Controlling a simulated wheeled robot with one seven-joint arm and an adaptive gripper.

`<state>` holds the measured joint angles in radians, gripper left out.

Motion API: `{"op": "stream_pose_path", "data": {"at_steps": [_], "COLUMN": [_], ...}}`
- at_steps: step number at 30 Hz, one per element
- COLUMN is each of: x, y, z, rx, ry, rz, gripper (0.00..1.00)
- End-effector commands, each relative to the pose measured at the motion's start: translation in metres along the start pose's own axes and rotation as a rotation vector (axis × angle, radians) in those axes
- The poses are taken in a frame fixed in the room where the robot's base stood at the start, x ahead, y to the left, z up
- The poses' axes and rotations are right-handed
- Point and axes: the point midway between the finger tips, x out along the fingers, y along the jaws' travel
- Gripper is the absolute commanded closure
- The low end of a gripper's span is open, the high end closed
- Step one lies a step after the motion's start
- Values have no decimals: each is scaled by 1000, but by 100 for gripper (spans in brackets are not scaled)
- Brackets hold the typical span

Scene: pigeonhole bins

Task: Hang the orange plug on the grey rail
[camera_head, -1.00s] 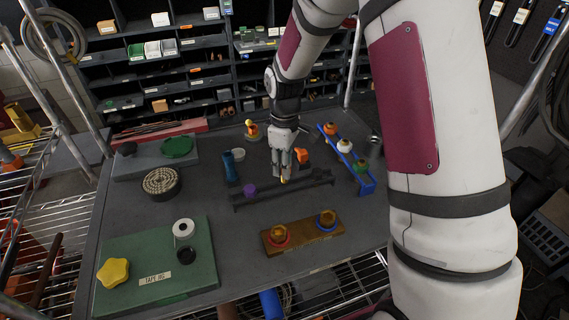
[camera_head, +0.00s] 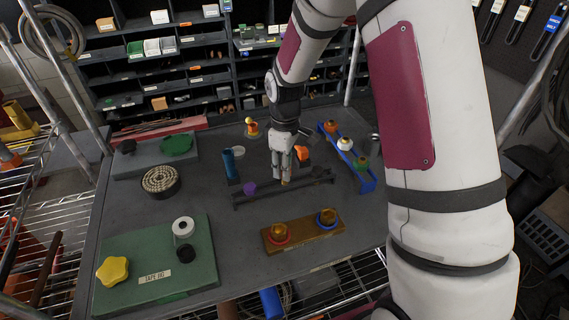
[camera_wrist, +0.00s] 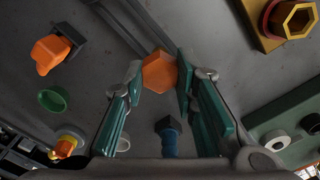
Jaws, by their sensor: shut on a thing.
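My gripper (camera_wrist: 157,80) is shut on the orange plug (camera_wrist: 159,72), whose hexagonal orange face shows between the fingertips in the wrist view. In the head view my gripper (camera_head: 286,180) points down at the grey rail (camera_head: 240,203), over its right half. The rail is a low dark bar lying across the middle of the bench. The plug is mostly hidden by the fingers there, and I cannot tell whether it touches the rail.
A blue rail (camera_head: 366,182) with several coloured plugs stands to the right. A blue cylinder (camera_head: 229,165) stands behind the rail's left end; an orange piece (camera_head: 302,154) lies behind my gripper. A brown block (camera_head: 328,236) with two ringed hexagonal pieces is in front. A green board (camera_head: 135,253) is front left.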

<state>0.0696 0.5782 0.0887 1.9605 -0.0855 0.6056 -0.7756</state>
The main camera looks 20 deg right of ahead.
Motion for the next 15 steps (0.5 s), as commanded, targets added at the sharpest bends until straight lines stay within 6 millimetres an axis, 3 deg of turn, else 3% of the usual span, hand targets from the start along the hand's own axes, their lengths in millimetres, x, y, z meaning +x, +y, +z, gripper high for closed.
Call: {"op": "stream_pose_path", "data": {"at_steps": [15], "x": [15], "y": [0], "z": [0], "rx": [0], "ry": [-1], "rz": [-1], "gripper": [100]}}
